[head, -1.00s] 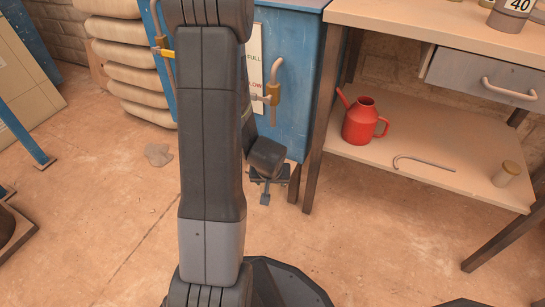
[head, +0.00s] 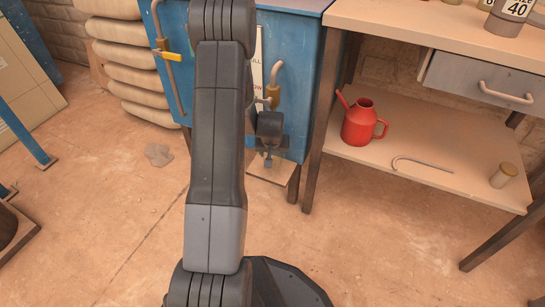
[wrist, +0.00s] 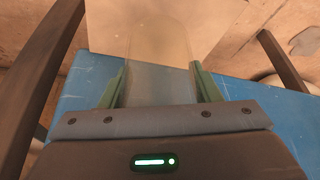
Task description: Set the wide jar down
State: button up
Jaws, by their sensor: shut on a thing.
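My gripper (wrist: 158,82) has green fingers on either side of a clear, see-through jar (wrist: 160,50) and is shut on it. The jar is faint against the pale surface behind it, and its far end is hard to make out. In the head view my gripper (head: 268,155) is small and dark, low in front of the blue cabinet, partly behind my arm. I cannot make out the jar there. A pale flat board (head: 273,173) lies just below the gripper in that view. I cannot tell whether the jar touches anything.
The blue cabinet (head: 300,80) has a pipe handle on its front. A wooden workbench (head: 430,25) stands at right; its lower shelf (head: 440,165) holds a red oil can (head: 362,122), a bent rod (head: 422,164) and a small lidded jar (head: 503,175). The floor at left is mostly clear.

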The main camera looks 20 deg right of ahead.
jog(key=shift+f, duration=0.5)
jog(key=shift+f, duration=0.2)
jog(key=o, duration=1.1)
jog(key=shift+c, duration=0.2)
jog(key=p+v, duration=0.4)
jog(key=v, duration=0.8)
jog(key=shift+r, duration=0.2)
